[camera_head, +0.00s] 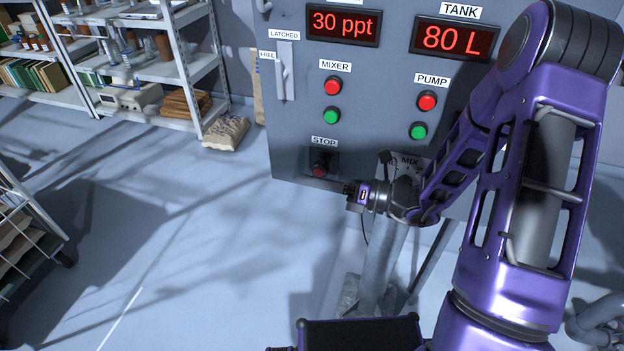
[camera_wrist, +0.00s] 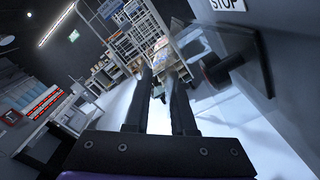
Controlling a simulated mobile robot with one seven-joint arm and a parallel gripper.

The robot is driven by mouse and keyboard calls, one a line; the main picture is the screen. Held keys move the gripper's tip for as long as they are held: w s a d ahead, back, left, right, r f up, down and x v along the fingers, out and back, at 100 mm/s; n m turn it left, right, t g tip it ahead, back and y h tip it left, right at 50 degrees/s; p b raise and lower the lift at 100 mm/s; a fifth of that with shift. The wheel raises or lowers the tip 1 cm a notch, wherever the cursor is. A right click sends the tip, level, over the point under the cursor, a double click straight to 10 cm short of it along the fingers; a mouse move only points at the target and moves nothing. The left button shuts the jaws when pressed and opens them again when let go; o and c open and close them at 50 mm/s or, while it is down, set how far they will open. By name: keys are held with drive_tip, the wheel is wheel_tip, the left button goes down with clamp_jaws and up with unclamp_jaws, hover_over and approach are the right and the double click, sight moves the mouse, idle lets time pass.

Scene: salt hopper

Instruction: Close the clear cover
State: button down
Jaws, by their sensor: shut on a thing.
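The clear cover (camera_head: 331,157) is a see-through, smoky box at the STOP button on the grey panel. The red button (camera_head: 318,170) shows at its lower part. In the wrist view the cover (camera_wrist: 240,45) is a faint pane to the right of the fingers, with the button (camera_wrist: 215,68) seen through or beside it. My gripper (camera_head: 347,188) is just right of and below the button, fingers pointing left. In the wrist view my gripper (camera_wrist: 160,70) has its fingertips by the pane's left edge, shut on it; the exact contact is hard to see. The cover's angle is unclear.
The grey control panel (camera_head: 295,130) carries displays, red and green buttons and a latch lever (camera_head: 282,72). A grey post (camera_head: 380,270) stands below my gripper. Shelves (camera_head: 150,70) and a sack (camera_head: 226,131) are at the back left. The floor left of the panel is mostly clear.

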drive_tip(key=f+n, duration=0.1)
drive_tip(key=w+f+n+b, duration=0.1)
drive_tip(key=shift+d+f+n, duration=0.2)
drive_tip(key=shift+f+n, duration=0.1)
drive_tip(key=shift+f, duration=0.05)
drive_tip(key=c, duration=0.8)
unclamp_jaws()
drive_tip(key=shift+r, duration=0.2)
